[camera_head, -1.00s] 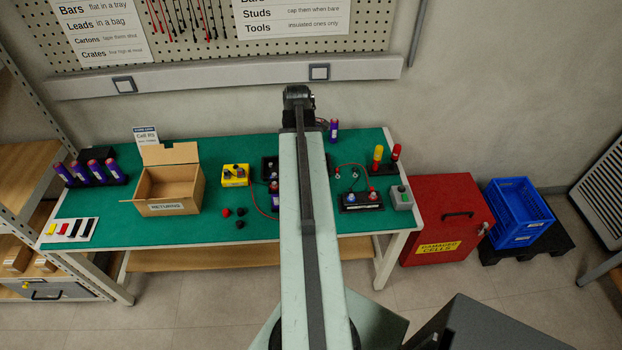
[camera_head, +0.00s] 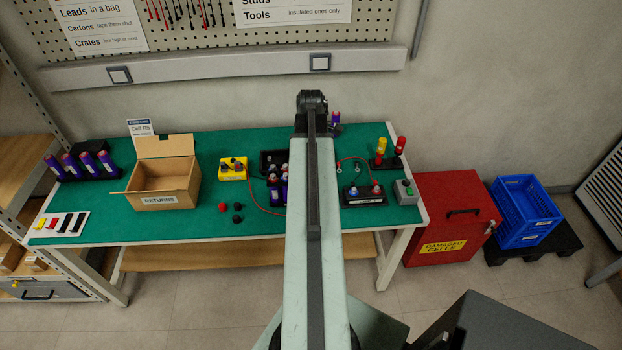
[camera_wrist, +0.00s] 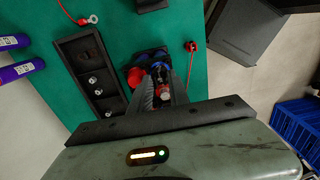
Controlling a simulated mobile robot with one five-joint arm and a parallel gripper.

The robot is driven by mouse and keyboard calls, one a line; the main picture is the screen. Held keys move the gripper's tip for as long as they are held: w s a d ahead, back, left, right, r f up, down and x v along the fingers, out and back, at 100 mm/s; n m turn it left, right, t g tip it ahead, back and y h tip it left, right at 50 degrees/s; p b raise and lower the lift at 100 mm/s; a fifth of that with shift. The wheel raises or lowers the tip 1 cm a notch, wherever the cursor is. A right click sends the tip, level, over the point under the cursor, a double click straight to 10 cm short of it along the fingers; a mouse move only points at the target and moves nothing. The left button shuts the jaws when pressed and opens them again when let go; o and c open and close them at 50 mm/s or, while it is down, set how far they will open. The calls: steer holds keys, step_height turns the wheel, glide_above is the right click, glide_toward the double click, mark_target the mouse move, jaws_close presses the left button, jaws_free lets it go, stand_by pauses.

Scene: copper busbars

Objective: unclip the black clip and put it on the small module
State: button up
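A low black module (camera_head: 363,197) with a pale label and red-topped terminals stands near the right end of the green bench. A cluster of purple cells with red and blue tops (camera_head: 276,184) stands left of my arm. I cannot pick out the black clip for certain. My gripper (camera_wrist: 162,75) points down over the bench in the wrist view, its dark fingers apart. Red, blue and metallic parts (camera_wrist: 136,77) show beside and between the fingers; I see no clear grip on them. A black holder with several metal studs (camera_wrist: 95,85) lies left of the fingers. My arm hides the gripper in the head view.
A yellow box (camera_head: 232,169), loose red and black caps (camera_head: 237,207) and an open carton (camera_head: 160,186) are left of my arm. Red and yellow cylinders (camera_head: 382,146) and a grey button box (camera_head: 406,192) stand right. A red cabinet (camera_head: 450,220) is beside the bench.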

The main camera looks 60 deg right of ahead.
jaws_close()
step_height(320, 180, up, 4)
steer(key=p, duration=0.4)
steer(key=shift+r, duration=0.15)
